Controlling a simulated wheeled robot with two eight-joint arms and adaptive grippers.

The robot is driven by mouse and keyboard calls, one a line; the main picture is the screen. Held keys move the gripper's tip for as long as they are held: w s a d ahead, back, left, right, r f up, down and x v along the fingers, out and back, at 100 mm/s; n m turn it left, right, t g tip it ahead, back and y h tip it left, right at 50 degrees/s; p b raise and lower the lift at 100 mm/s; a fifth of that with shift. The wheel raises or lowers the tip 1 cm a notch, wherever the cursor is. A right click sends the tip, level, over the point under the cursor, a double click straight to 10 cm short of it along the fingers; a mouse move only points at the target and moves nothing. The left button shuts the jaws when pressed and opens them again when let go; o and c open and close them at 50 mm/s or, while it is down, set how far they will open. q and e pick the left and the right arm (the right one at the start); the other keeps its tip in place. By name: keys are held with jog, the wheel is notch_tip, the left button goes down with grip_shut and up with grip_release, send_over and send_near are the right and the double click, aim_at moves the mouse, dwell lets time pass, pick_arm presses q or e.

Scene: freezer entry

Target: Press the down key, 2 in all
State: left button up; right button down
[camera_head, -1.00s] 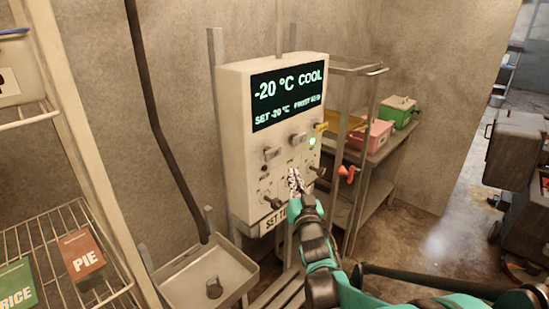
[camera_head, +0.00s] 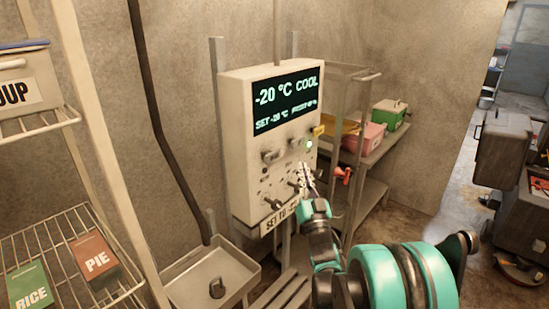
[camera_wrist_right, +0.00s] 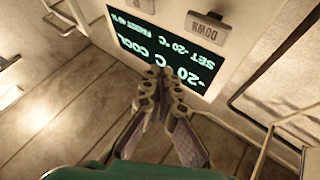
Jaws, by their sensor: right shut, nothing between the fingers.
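The control box (camera_head: 240,150) hangs on the wall, its dark screen (camera_head: 285,100) reading -20 °C COOL and SET -20 °C. In the right wrist view the picture is upside down, and the grey key marked DOWN (camera_wrist_right: 207,27) sits beside the screen (camera_wrist_right: 165,55). In the head view a grey key (camera_head: 270,157) sits below the screen at left; its label is too small to read. My right gripper (camera_head: 305,168) is shut and empty in front of the box's lower right part. It also shows in the wrist view (camera_wrist_right: 160,76), apart from the DOWN key. My left gripper is out of view.
Several knobs and a green light (camera_head: 309,143) are on the box. A metal tray (camera_head: 222,270) is below it. A wire rack (camera_head: 60,240) stands left. A shelf (camera_head: 375,155) with a pink box (camera_head: 366,137) and a green box (camera_head: 390,113) is right.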

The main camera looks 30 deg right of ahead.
send_near(277, 152)
notch_tip(277, 152, up, 3)
jog(key=w+d, duration=0.3)
jog(key=shift+w+a, duration=0.45)
jog(key=shift+w, duration=0.05)
jog(key=shift+w, duration=0.1)
dwell(0.8)
jog(key=shift+w+a, duration=0.2)
jog(key=shift+w, duration=0.1)
jog(key=shift+w+a, duration=0.15)
jog(key=shift+w, duration=0.35)
dwell(0.7)
jog(key=shift+s, duration=0.2)
jog(key=shift+s+d+b, duration=0.3)
jog(key=shift+s+d, duration=0.05)
jog(key=shift+s, duration=0.35)
